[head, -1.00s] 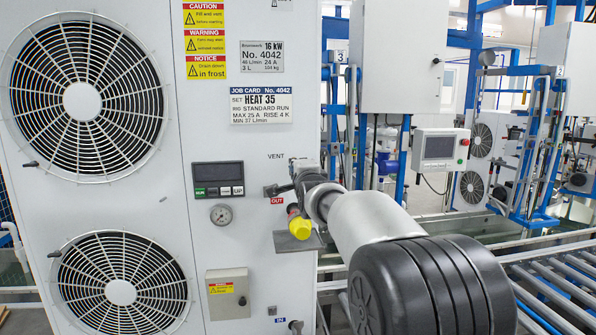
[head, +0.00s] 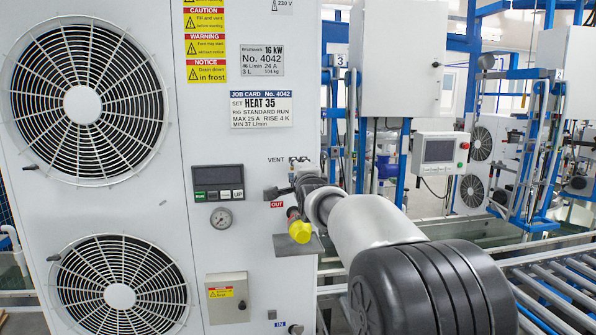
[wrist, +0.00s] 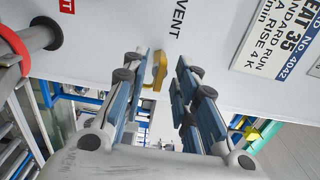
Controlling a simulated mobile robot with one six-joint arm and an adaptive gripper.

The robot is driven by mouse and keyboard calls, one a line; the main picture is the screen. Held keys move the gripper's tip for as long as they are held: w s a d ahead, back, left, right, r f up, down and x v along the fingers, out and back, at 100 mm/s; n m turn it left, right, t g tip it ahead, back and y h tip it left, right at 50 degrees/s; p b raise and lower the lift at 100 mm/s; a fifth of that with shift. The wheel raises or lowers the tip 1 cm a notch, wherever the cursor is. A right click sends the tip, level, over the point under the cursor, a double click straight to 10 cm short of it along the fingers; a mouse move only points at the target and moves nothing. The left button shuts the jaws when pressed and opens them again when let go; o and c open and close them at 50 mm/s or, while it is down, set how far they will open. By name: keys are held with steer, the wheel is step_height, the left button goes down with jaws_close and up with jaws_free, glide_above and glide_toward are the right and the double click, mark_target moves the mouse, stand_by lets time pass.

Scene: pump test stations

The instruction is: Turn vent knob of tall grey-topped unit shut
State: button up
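The tall unit (head: 215,150) fills the left of the head view as a white panel with two fans; its top is out of frame. My gripper (head: 297,170) is at its right side, by the VENT label (head: 270,160), and hides the knob there. In the wrist view my gripper (wrist: 163,64) is open, its two fingers pointing at the panel. A small yellow-brass vent knob (wrist: 157,72) sits between them, close beside the left finger. I cannot tell whether that finger touches it. The VENT label (wrist: 179,18) is just beyond.
Below my gripper a yellow cap (head: 299,231) and a grey plate (head: 297,244) stick out by the OUT label. A dark pipe with a red ring (wrist: 22,55) is at left in the wrist view. Roller conveyors (head: 555,275) lie to the right.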

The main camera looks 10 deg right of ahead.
steer(key=s, duration=1.2)
steer(key=s+f+n+g+b, duration=0.1)
steer(key=s+f+n+g, duration=0.3)
steer(key=s+f, duration=0.5)
steer(key=s+f+n+g+b, duration=0.1)
steer(key=s+f+n+g, duration=0.4)
steer(key=s, duration=1.5)
steer(key=s+f+n+g+b, duration=0.1)
steer(key=s+f+n+g, duration=0.3)
steer(key=s+f+n, duration=0.5)
steer(key=s+f, duration=0.3)
steer(key=s, duration=0.3)
steer(key=shift+s+d+f, duration=0.15)
steer(key=shift+s+f, duration=0.05)
steer(key=shift+f, duration=0.15)
